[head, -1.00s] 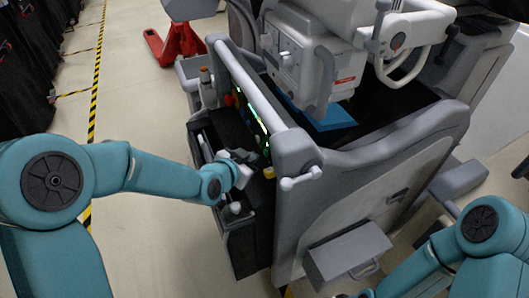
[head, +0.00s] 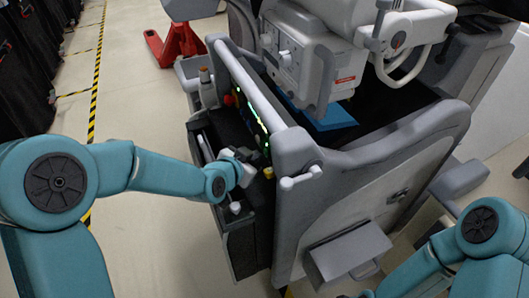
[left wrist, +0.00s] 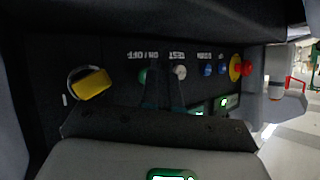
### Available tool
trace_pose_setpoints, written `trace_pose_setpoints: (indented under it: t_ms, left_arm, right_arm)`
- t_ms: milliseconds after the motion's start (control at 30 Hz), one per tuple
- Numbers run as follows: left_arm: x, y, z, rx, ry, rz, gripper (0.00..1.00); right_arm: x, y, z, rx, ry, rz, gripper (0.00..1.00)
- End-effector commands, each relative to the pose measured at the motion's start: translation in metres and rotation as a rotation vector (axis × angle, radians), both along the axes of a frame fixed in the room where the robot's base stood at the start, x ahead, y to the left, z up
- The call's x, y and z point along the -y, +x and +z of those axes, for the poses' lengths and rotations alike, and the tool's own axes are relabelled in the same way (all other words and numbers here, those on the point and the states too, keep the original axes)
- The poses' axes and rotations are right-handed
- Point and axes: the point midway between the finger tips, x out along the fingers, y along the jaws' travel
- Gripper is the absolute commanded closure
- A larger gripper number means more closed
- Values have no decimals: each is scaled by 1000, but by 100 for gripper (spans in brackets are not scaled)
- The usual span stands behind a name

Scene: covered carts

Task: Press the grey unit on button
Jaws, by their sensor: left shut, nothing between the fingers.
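The grey unit (head: 350,240) is a big wheeled machine in the middle of the head view. Its dark control panel is on its left side, with green lit displays. In the left wrist view the panel shows a green button (left wrist: 145,76) under the label ON / OFF, beside a white button (left wrist: 179,72) under TEST. My left gripper (head: 250,168) is shut and empty, close to the panel. In the left wrist view dark finger shapes reach near the green and white buttons; I cannot tell whether they touch. My right arm shows at the lower right, its gripper out of view.
A yellow knob (left wrist: 91,84), small blue buttons (left wrist: 208,70) and a red stop button (left wrist: 247,69) share the panel. A white rail (head: 250,85) runs above it. A red pallet jack (head: 175,46) stands behind. The floor at left is clear.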

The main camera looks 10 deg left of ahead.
Motion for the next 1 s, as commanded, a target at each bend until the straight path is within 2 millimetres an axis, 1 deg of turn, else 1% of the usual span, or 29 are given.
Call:
trace_pose_setpoints:
  t_ms: [700, 1000]
  left_arm:
    - [7, 5, 0, 0, 1, 0, 100]
    - [6, 4, 0, 1, 0, -1, 100]
  right_arm:
    - [0, 0, -1, 0, 0, 0, 100]
    - [0, 0, -2, 0, 0, 0, 100]
